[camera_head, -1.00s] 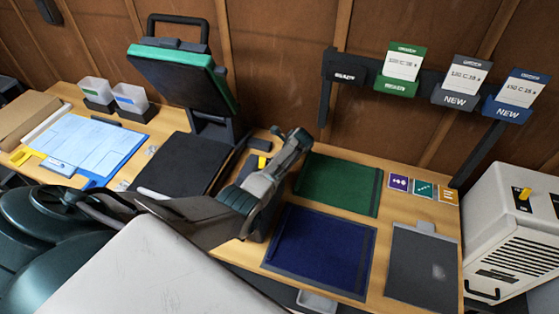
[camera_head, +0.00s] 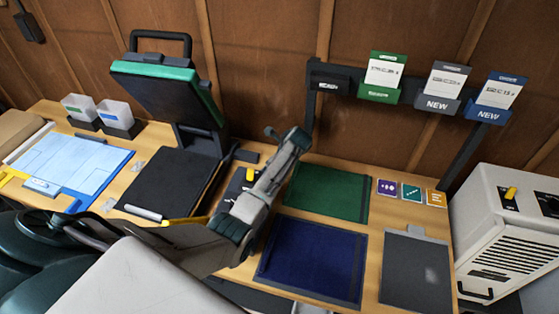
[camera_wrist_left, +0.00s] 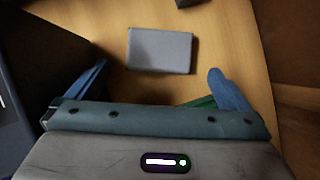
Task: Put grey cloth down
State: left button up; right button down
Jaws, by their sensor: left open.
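A dark grey rectangle (camera_head: 417,275) lies flat on the bench at the right in the head view, with a pale smudge and a lighter tab at its top. In the left wrist view a small grey rectangular piece (camera_wrist_left: 160,50) lies on the wood beyond the fingers; I cannot tell whether it is the folded grey cloth. My left gripper (camera_head: 285,136) is over the bench, left of the green mat. In the wrist view the left gripper (camera_wrist_left: 158,88) has its blue fingers wide apart with nothing between them. The right gripper is not in view.
A green mat (camera_head: 325,191) and a blue mat (camera_head: 310,257) lie beside the grey rectangle. A press with a raised lid (camera_head: 168,95) stands left of the gripper. A white heater-like box (camera_head: 505,235) is at the right. Card holders (camera_head: 435,103) hang at the wall.

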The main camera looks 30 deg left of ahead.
pick_arm(q)
jog(key=shift+b+v, duration=0.3)
jog(key=shift+v, duration=2)
